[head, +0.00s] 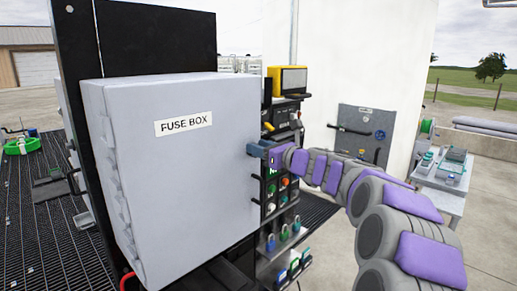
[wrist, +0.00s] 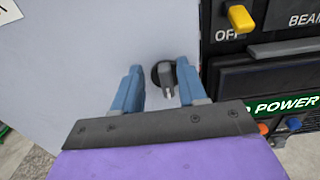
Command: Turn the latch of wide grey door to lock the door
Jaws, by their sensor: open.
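The wide grey door of the fuse box (head: 170,165) is closed and carries a "FUSE BOX" label. Its latch (wrist: 168,79), a dark grey knob on a round black base, sits near the door's right edge in the wrist view. My gripper (wrist: 159,68) has its two blue fingers open, one on either side of the latch. I cannot tell whether either finger touches it. In the head view my gripper (head: 256,149) is at the door's right edge, and the latch is hidden behind it.
A control panel (head: 283,185) with coloured knobs stands just right of the door. In the wrist view, a yellow switch (wrist: 240,18) and a dark panel are close on the right. A yellow-framed box (head: 289,80) stands behind. A wall panel (head: 362,134) and a side table (head: 440,180) are farther right.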

